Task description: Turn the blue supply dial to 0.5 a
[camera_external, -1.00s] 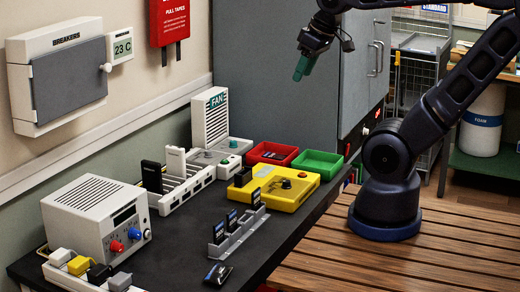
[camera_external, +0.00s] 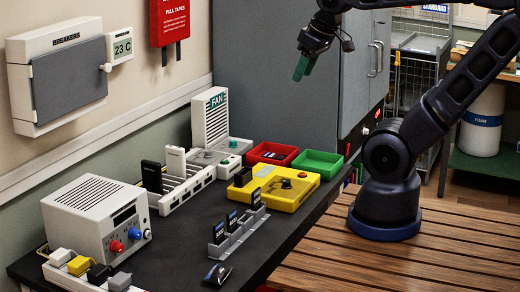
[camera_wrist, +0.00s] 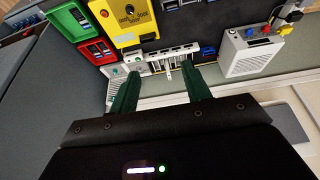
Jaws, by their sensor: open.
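The blue supply dial (camera_external: 134,233) is on the front of the white power supply (camera_external: 85,215), at the left of the dark bench. A red knob (camera_external: 117,246) sits beside it, to its left. The dial's setting is too small to read. In the wrist view the power supply (camera_wrist: 252,54) is at the upper right, with the blue dial (camera_wrist: 249,33) on its upper edge. My gripper (camera_external: 302,68) hangs high above the far end of the bench, well away from the dial. In the wrist view its two green fingers (camera_wrist: 158,82) are apart with nothing between them.
A power strip with plugs (camera_external: 85,272) stands in front of the supply. A white charging rack (camera_external: 180,185), a yellow tester (camera_external: 280,187), a grey card holder (camera_external: 238,234), a fan unit (camera_external: 210,120), and red (camera_external: 262,148) and green (camera_external: 318,165) trays share the bench. The breaker box (camera_external: 60,75) is on the wall.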

